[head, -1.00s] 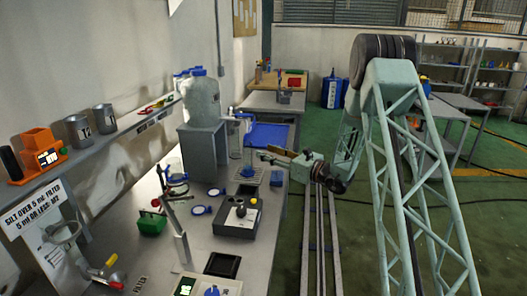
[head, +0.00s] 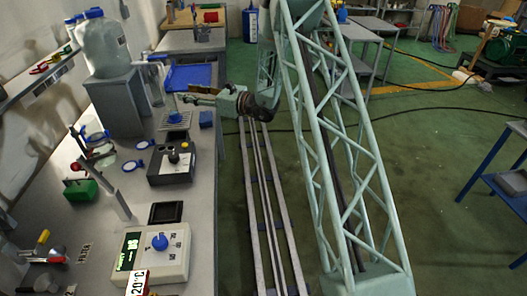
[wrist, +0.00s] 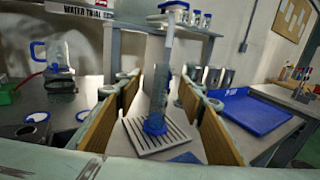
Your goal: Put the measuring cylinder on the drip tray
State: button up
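The measuring cylinder (wrist: 160,85) is a clear upright tube with a blue base. In the wrist view its base is seen against the grey slatted drip tray (wrist: 140,138) and appears to stand on it. The cylinder also shows in the head view (head: 169,95), above the slatted tray (head: 176,122). My gripper (wrist: 158,82) is open, with one brown-padded finger to each side of the cylinder and visible gaps between. In the head view my gripper (head: 186,93) reaches in from the right at about the cylinder's height. Exact finger depth is hard to tell.
A blue tray (head: 195,74) lies just behind, and a small blue block (head: 206,118) beside the slatted tray. A large bottle (head: 106,46) stands on a grey stand to the left. A dark control box (head: 171,165) and a hotplate (head: 152,255) occupy the nearer bench.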

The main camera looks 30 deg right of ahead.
jog(key=s+a+r+n+g+y, duration=0.1)
jog(key=s+a+r+n+g, duration=0.45)
jog(key=s+a+r, duration=0.4)
jog(key=s+a+r+n+g+y, duration=0.1)
jog(key=s+a+r+n+g, duration=0.45)
jog(key=s+a, duration=0.75)
jog(key=s+r+n+g+h, duration=0.3)
jog(key=s+n, duration=0.4)
jog(key=s, duration=1.4)
jog(key=s+d+n+t+h, duration=0.1)
jog(key=s+d+n+h, duration=0.2)
jog(key=s, duration=0.6)
jog(key=s+d+n+t+h, duration=0.1)
jog(key=s+d+n+h, duration=0.2)
jog(key=s+d, duration=0.4)
jog(key=s+d+r+n+t+h, duration=0.1)
jog(key=s+d+n+h, duration=0.2)
jog(key=s, duration=0.9)
jog(key=shift+s+d+n+t+h, duration=0.15)
jog(key=shift+d+n+t+h, duration=0.2)
jog(key=shift+d+n, duration=0.85)
jog(key=shift+d+r+m, duration=0.1)
jog(key=shift+d+m, duration=0.3)
jog(key=shift+d, duration=0.05)
jog(key=shift+a, duration=0.15)
